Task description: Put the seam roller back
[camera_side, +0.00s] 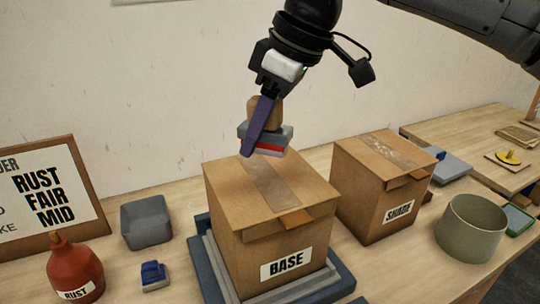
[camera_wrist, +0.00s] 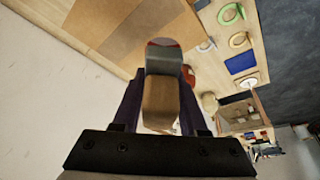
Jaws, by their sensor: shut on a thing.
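My gripper (camera_side: 258,130) is shut on the seam roller (camera_side: 277,134), which has a wooden handle and a grey end with a red and white band. It holds it in the air above the closed cardboard box labelled BASE (camera_side: 232,222). In the wrist view, the seam roller (camera_wrist: 164,58) sits between my purple fingers, its wooden handle nearest the camera. Its grey end points away from the camera. The far finger is mostly hidden in the side view.
A box labelled SHADE (camera_side: 372,205) stands to the right, beside a grey-green round pot (camera_side: 470,228). A grey bin (camera_side: 146,222), a blue block (camera_side: 153,275) and a red bottle labelled RUST (camera_side: 74,268) stand left. A sign (camera_side: 50,195) leans on the wall.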

